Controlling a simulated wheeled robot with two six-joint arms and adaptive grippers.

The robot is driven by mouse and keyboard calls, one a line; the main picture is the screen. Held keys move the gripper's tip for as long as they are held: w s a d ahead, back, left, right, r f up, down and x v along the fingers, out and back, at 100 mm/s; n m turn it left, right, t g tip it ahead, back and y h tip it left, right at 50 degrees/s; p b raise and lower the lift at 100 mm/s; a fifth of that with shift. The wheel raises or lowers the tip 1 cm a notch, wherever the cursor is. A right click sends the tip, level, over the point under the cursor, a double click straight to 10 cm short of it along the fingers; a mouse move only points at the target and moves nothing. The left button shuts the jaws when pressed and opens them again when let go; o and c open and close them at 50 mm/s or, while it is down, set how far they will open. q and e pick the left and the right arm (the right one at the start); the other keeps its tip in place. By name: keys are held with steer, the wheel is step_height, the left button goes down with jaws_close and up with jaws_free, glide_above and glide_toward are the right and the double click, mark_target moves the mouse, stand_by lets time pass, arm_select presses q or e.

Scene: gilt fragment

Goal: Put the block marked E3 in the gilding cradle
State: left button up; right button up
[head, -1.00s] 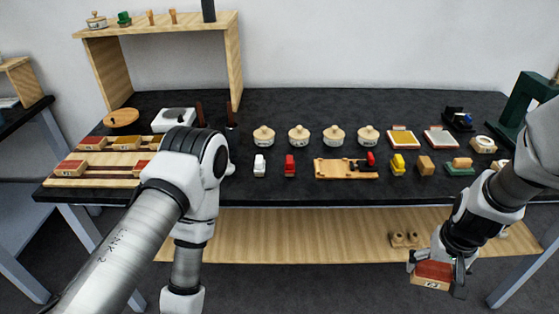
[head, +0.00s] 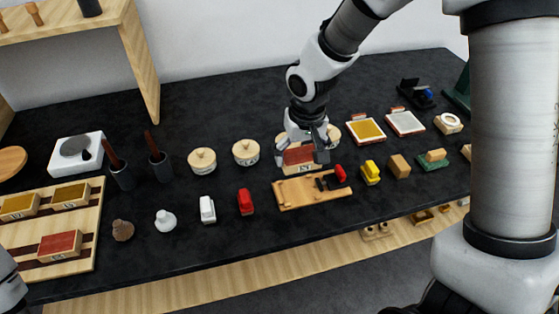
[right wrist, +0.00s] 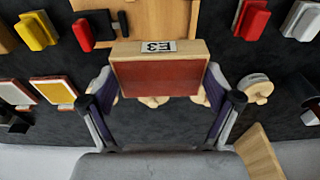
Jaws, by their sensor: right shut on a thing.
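My right gripper (head: 308,152) is shut on a wooden block with a red top (head: 300,158), held above the black table just behind the cradle. In the right wrist view the block (right wrist: 160,75) sits between both fingers of the gripper (right wrist: 165,100), and its label, upside down there, reads E3. The gilding cradle appears to be the wooden board (head: 295,195) with a black clamp and a red part at its right end. The board (right wrist: 165,18) also shows beyond the block in the right wrist view, apart from it as far as I can tell. My left gripper is out of view.
Lidded pots (head: 202,160) stand behind the board, some partly hidden by my right gripper. A red block (head: 246,202) and a white one (head: 207,209) are left of it, a yellow one (head: 371,172) right. A wooden rack (head: 85,250) with several blocks is at far left.

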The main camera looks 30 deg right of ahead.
glide_above(299, 190)
steer(key=f, duration=0.2)
steer(key=s+f, duration=0.1)
steer(key=f, duration=0.1)
steer(key=shift+a+f+b, duration=0.15)
steer(key=shift+f+b, duration=0.15)
steer(key=shift+b, duration=0.05)
steer(key=f, duration=0.1)
steer(key=f+b, duration=0.1)
steer(key=f, duration=0.3)
steer(key=shift+w, duration=0.4)
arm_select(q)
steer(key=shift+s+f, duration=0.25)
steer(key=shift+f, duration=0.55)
arm_select(e)
steer(key=shift+s+r, duration=0.15)
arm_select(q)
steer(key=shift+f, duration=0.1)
arm_select(e)
steer(key=shift+f+b, duration=0.25)
steer(key=shift+b, duration=0.1)
steer(key=o, duration=0.9)
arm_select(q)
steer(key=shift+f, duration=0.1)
arm_select(e)
steer(key=shift+r, duration=0.15)
